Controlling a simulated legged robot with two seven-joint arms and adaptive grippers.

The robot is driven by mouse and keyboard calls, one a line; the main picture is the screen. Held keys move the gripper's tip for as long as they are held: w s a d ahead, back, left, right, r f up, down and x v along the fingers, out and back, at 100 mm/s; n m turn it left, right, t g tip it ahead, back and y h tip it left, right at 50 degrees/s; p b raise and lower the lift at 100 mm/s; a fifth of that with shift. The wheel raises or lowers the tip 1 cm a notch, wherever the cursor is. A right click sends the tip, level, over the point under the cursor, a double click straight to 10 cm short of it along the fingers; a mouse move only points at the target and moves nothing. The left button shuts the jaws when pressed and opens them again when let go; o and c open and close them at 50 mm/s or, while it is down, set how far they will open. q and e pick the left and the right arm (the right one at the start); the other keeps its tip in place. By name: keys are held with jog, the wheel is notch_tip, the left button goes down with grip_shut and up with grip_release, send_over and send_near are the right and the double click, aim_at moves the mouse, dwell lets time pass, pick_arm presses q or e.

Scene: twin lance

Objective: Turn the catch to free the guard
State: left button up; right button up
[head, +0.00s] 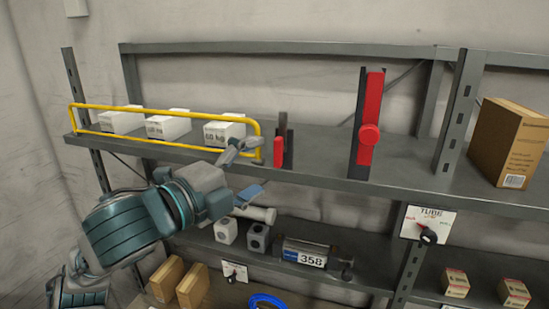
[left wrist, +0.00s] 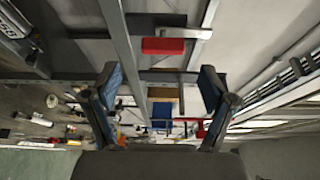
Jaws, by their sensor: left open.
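A yellow guard rail (head: 165,109) stands upright along the front of the upper shelf at the left. Just right of its end is a short red catch (head: 278,151) on a dark upright post. Further right, a tall red bar (head: 373,105) with a round red knob stands upright on a dark plate. My left gripper (head: 249,173) is open and empty at the shelf's front edge, its fingers left of and below the short catch, apart from it. In the left wrist view a red block (left wrist: 163,46) shows beyond the spread fingers (left wrist: 160,85); I cannot tell which red part it is.
White boxes (head: 167,126) stand behind the guard. A brown carton (head: 508,143) stands at the right of the shelf (head: 425,178).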

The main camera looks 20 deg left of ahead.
pick_arm(q)
jog(key=v, duration=0.4)
jog(key=shift+s+a, duration=0.1)
jog(key=shift+s, duration=0.2)
jog(key=shift+f, duration=0.1)
